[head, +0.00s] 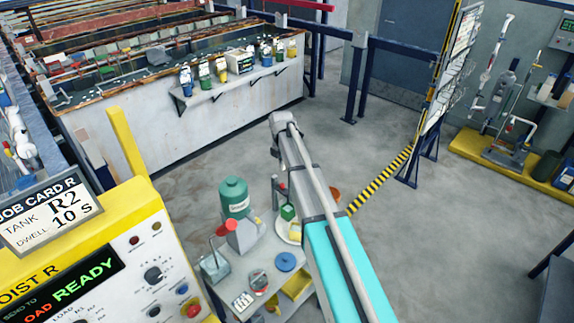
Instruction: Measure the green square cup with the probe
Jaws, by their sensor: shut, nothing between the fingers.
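The green square cup (288,212) stands on the cart in the lower middle, at a round pale dish (282,236) and close behind my arm. My arm rises from the bottom right past the cup, covering part of the dish and the cart's right side. I cannot make out my gripper's fingers. A slim dark upright (275,190) stands just behind the cup; I cannot tell whether it is the probe or its holder.
A yellow hoist console (110,235) stands left. Floor (385,225) to the right is clear.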

